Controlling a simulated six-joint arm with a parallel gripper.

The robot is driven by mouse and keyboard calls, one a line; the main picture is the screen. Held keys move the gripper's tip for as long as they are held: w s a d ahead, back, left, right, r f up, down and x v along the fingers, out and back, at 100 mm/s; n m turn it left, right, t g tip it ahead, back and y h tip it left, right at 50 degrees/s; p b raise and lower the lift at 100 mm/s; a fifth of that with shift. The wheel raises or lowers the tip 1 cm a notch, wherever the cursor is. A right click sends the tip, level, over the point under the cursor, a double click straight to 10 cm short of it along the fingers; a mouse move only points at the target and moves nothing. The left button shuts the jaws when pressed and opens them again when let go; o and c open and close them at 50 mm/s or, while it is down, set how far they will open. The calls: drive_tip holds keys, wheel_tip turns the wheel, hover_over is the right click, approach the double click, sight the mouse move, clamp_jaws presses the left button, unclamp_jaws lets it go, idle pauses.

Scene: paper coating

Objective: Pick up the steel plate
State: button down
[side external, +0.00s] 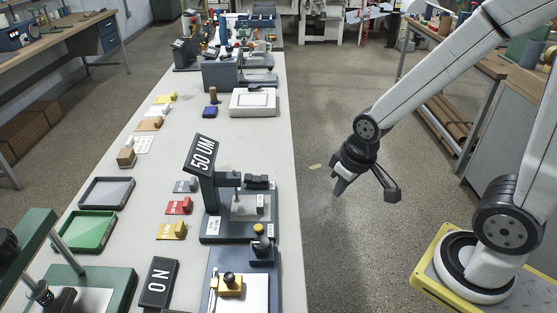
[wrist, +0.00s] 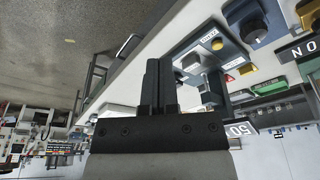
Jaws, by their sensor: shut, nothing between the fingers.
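Another light sheet (side external: 239,292) lies on the blue device at the front. My gripper (side external: 339,188) hangs over the floor to the right of the table, clear of everything. In the wrist view its two dark fingers (wrist: 159,75) are together with nothing between them.
The long table (side external: 165,95) carries red, yellow and grey blocks, a green tray (side external: 92,228), a grey tray (side external: 105,192) and a white device (side external: 254,104).

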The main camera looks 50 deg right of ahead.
drive_tip(key=shift+c, duration=2)
unclamp_jaws()
drive_tip(key=n+g, duration=0.3)
drive_tip(key=n, duration=2.4)
hover_over(260, 199)
wheel_tip(260, 199, down, 5)
drive_tip(key=shift+d, duration=0.1)
drive_tip(key=shift+f, duration=0.1)
drive_tip(key=shift+f, duration=3.85)
